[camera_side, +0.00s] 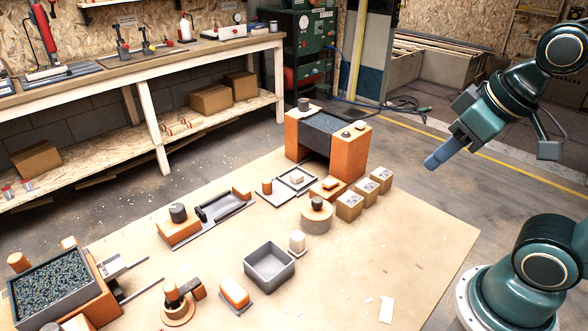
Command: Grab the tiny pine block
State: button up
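A small pale block (297,241) stands upright on the tan work surface, just right of a grey open bin (269,267). It may be the pine block, but its wood grain is too small to make out. Another small pale piece (297,180) lies in a shallow dark-rimmed open box further back. My gripper (432,161) hangs in the air at the upper right, pointing down and left, well away from both. Its blue-grey fingers look like one shape from this side, so their opening cannot be told. Nothing is seen held in it.
Three tan cubes with printed tops (349,206) stand in a row right of a round pedestal (317,217). A tall orange machine (354,152) stands behind. An orange-topped piece (234,292) lies left of the bin. The right front surface is mostly clear, with a white strip (387,309).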

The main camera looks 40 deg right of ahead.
jog(key=w+d+f+m, duration=0.1)
jog(key=w, duration=0.9)
jog(key=w+d+f, duration=0.1)
jog(key=w+d, duration=0.1)
jog(key=w, duration=0.7)
jog(key=w+d+f, duration=0.2)
jog(key=w+f, duration=0.5)
jog(key=w, duration=0.1)
jog(key=w+d+f+m+g, duration=0.1)
jog(key=w+d+f, duration=0.2)
jog(key=w+f, duration=0.5)
jog(key=shift+w+d+f+h, duration=0.15)
jog(key=shift+w+h, duration=0.25)
jog(key=shift+f, duration=0.1)
send_over(297, 175)
jog(key=s, duration=0.2)
jog(key=shift+s+f, duration=0.15)
jog(key=shift+f, duration=3.7)
jog(key=shift+f, duration=0.15)
jog(key=shift+x, duration=2.45)
